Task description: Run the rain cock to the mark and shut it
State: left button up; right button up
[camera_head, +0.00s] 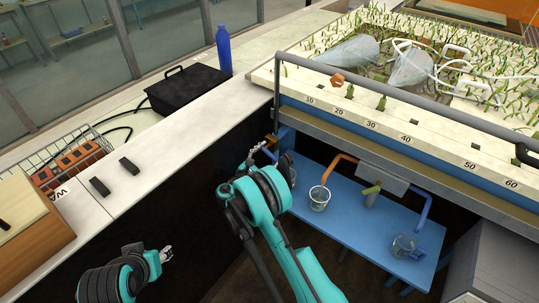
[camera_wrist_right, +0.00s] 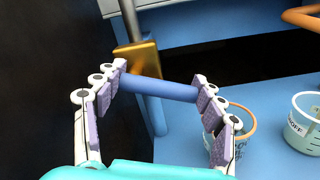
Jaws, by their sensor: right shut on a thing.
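A brass-coloured cock body (camera_wrist_right: 136,58) with a blue lever (camera_wrist_right: 160,88) sits below the flume's left end. The blue lever also shows in the head view (camera_head: 269,154). My right gripper (camera_wrist_right: 161,75) is shut on this lever, which lies across between its fingers. In the head view my right gripper (camera_head: 256,152) reaches to the brass part and partly hides it. I cannot make out a mark for it. A glass beaker (camera_wrist_right: 232,132) stands below the lever, partly hidden by a finger. My left gripper (camera_head: 166,254) is apart from everything at lower left; its opening is unclear.
More beakers (camera_head: 319,200) (camera_head: 403,246) stand on the blue shelf (camera_head: 350,222) under an orange pipe (camera_head: 337,168) and a blue pipe (camera_head: 426,206). The grey rail (camera_head: 400,103) and numbered flume edge lie above. A blue bottle (camera_head: 223,50) and black case (camera_head: 187,88) stand on the bench.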

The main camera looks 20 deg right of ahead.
dwell(0.4)
jog(key=o, duration=1.7)
jog(key=v, duration=1.2)
